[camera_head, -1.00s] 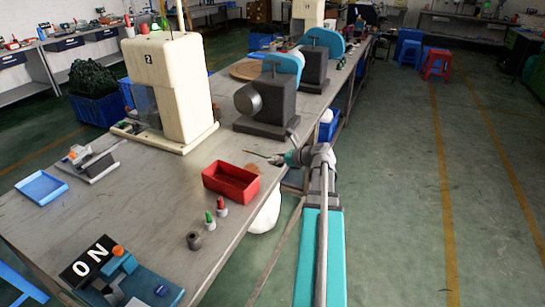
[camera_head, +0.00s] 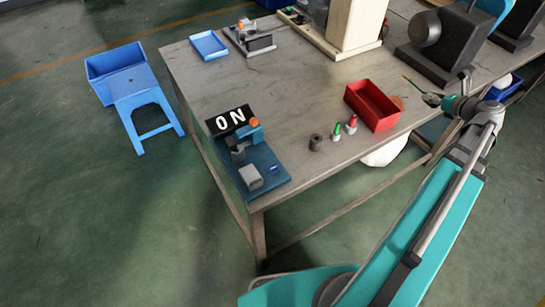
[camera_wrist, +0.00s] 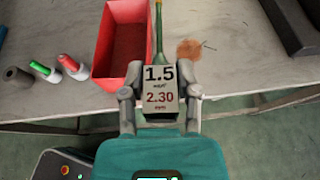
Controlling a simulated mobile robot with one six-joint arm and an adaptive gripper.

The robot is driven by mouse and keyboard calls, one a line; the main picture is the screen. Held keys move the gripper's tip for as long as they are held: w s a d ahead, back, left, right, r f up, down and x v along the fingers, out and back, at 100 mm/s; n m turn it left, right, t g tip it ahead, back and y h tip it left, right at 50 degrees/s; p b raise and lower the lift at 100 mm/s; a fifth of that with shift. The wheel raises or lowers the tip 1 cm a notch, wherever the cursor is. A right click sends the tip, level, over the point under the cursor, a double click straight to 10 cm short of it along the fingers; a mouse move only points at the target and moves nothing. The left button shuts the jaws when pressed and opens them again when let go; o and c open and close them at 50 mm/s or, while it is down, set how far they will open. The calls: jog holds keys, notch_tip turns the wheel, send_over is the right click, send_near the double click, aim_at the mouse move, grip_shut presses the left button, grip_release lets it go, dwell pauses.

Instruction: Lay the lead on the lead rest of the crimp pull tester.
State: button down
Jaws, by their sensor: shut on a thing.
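My gripper (camera_head: 447,103) is shut on the lead (camera_head: 415,86), off the table's front edge to the right of the red bin. In the wrist view the green lead (camera_wrist: 159,42) points away from my fingers (camera_wrist: 161,98). A tag (camera_wrist: 161,82) between the fingers reads 1.5 and 2.30 and hides the grip itself. The crimp pull tester appears to be the blue-based device (camera_head: 276,182) at the table's near left corner. It has a black display (camera_head: 230,120) reading 0 N, an orange knob (camera_head: 254,123) and a grey block (camera_head: 250,177). I cannot tell which part is the lead rest.
A red bin (camera_head: 372,105), green and red-capped bottles (camera_head: 351,125) and a dark cylinder (camera_head: 315,143) stand between my gripper and the tester. A blue tray (camera_head: 208,45) and a grey device (camera_head: 251,40) lie farther back. The table middle is clear. A blue stool (camera_head: 147,105) stands left.

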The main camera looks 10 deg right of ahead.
notch_tip(320, 180, up, 9)
jog(key=p, duration=0.8)
jog(key=shift+d, duration=0.1)
